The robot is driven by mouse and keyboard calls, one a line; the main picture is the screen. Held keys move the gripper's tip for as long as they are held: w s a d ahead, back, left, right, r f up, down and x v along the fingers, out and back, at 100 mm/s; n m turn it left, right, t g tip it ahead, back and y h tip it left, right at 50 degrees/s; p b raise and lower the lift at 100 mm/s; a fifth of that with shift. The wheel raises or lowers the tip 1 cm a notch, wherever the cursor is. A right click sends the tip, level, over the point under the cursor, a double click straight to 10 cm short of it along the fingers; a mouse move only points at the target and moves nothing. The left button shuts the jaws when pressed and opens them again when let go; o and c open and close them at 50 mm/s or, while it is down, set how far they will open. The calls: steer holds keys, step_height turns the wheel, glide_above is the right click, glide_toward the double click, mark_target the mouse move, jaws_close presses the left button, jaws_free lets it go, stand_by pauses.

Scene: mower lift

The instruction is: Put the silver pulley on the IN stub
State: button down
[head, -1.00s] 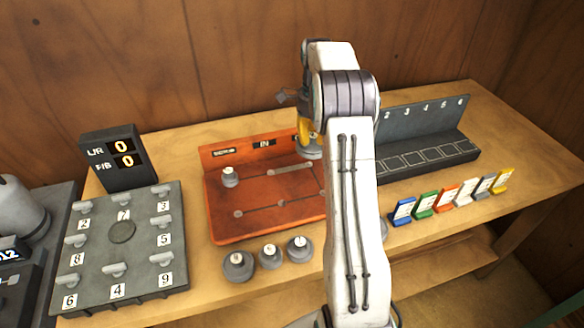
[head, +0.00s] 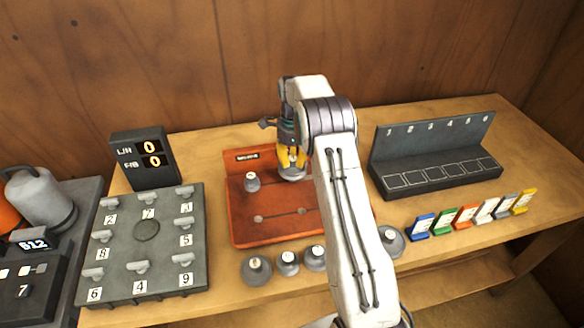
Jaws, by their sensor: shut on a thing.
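My gripper (head: 291,160), with yellow fingers, is shut on the silver pulley (head: 292,175), a grey disc-like piece. It holds the pulley over the upper middle of the red board (head: 245,227). The IN label and the stub by it are hidden behind my gripper and arm. I cannot tell whether the pulley touches the board or a stub. Another grey pulley (head: 252,183) sits on the board's upper left, below a small label (head: 247,156).
Several grey pulleys (head: 257,268) stand along the board's front edge, one (head: 391,241) right of my arm. A numbered peg panel (head: 146,270) and a display (head: 143,160) are at left. A numbered rack (head: 432,160) and coloured tags (head: 467,216) are at right.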

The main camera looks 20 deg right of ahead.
mark_target(292, 170)
steer(key=shift+a+f+p, duration=0.1)
steer(key=shift+f+p, duration=0.45)
steer(key=shift+f, duration=1.5)
steer(key=shift+f, duration=0.1)
steer(key=c, duration=1.2)
jaws_free()
steer(key=shift+o, duration=0.2)
